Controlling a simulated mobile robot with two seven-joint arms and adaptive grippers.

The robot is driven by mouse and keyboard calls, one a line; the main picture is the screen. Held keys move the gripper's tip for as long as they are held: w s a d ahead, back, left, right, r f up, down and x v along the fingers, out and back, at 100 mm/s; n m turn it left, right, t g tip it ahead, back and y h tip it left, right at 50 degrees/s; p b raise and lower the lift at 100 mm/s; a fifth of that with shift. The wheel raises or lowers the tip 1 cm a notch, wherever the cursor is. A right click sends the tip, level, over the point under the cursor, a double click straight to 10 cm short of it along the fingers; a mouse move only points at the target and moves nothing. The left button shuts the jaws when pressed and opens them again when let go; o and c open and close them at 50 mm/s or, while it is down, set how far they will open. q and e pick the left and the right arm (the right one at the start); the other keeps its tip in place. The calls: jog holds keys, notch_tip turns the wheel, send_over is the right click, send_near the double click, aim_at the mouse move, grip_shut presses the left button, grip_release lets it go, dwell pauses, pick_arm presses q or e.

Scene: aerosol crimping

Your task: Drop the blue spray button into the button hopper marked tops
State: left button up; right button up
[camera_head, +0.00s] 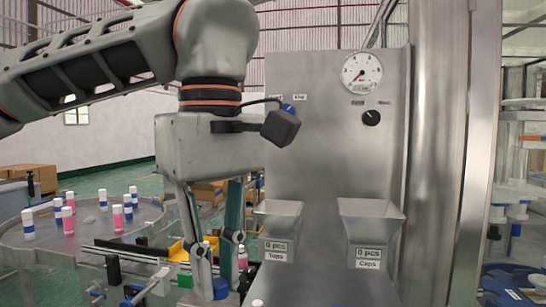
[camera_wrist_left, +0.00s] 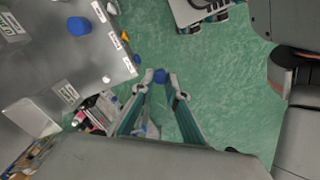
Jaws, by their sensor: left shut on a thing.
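My left gripper (camera_head: 220,268) hangs with its fingers pointing down, left of and below the button hopper. It is shut on the blue spray button (camera_head: 220,289), which shows between the fingertips. In the left wrist view the blue button (camera_wrist_left: 160,76) is held at the tips of the gripper (camera_wrist_left: 159,88), with green floor behind it. The button hopper (camera_head: 278,210), a steel funnel marked "Tops" with a "0 pcs" display, is on the steel panel to the gripper's right. The inside of the hopper is hidden. My right gripper is not in view.
A second hopper (camera_head: 370,209) marked "Caps" is on the same panel (camera_head: 320,110), farther right. A round table (camera_head: 95,245) with several pink and blue-and-white cans stands at left. A conveyor runs from it below my left gripper. Steel sheeting rises at right.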

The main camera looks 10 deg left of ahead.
pick_arm(q)
jog(key=w+a+f+m, duration=0.3)
jog(key=a+f, duration=0.1)
jog(key=f, duration=0.7)
jog(key=w+a+f+m, duration=0.4)
jog(key=f, duration=0.8)
jog(key=w+a+f+m, duration=0.3)
jog(key=a+f, duration=0.1)
jog(key=f, duration=0.8)
jog(key=shift+w+m, duration=0.3)
jog(key=shift+m, duration=0.1)
